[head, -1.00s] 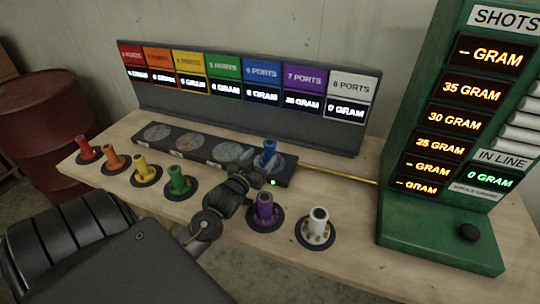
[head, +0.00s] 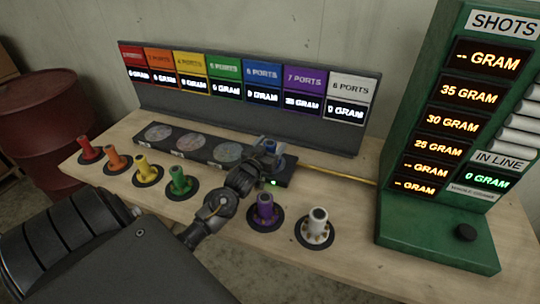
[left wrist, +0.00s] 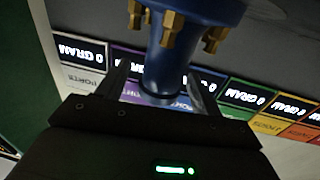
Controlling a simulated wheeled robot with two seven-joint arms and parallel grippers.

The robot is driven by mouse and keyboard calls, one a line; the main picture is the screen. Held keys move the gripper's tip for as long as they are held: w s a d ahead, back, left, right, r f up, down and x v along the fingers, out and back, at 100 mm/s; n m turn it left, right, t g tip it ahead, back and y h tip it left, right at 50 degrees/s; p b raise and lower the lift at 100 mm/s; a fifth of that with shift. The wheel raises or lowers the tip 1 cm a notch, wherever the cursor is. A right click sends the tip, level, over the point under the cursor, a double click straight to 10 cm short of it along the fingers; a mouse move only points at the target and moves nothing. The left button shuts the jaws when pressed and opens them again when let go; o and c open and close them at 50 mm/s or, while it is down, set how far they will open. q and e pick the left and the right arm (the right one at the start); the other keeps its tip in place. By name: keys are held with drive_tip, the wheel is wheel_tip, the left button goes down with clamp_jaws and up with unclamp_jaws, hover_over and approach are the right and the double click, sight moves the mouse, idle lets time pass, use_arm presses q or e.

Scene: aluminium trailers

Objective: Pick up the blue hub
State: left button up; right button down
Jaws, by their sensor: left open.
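The blue hub (head: 271,147) stands upright at the right end of the dark strip with round discs, partly hidden by my left gripper (head: 264,160). In the left wrist view the blue hub (left wrist: 188,45) fills the top middle, with brass fittings around its wide part. My left gripper (left wrist: 163,88) is open there, with one finger on each side of the hub's narrow blue tube. I cannot tell whether the fingers touch it. My right gripper is not in view.
Red, orange, yellow and green hubs stand left of my arm. A purple hub (head: 265,212) and a white hub (head: 317,227) stand close on its right. The display panel (head: 250,110) rises behind, and the green shots machine (head: 433,236) stands at the right.

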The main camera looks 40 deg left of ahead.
use_arm(q)
drive_tip(key=c, duration=1.4)
clamp_jaws()
drive_tip(key=shift+r, duration=0.1)
drive_tip(key=shift+r, duration=0.45)
wheel_tip(320, 180, up, 2)
drive_tip(key=shift+r+b, duration=0.25)
drive_tip(key=shift+b, duration=0.15)
drive_tip(key=s+d+r, duration=0.5)
drive_tip(key=s+r, duration=0.4)
drive_tip(key=s, duration=0.4)
drive_tip(key=shift+r, duration=0.25)
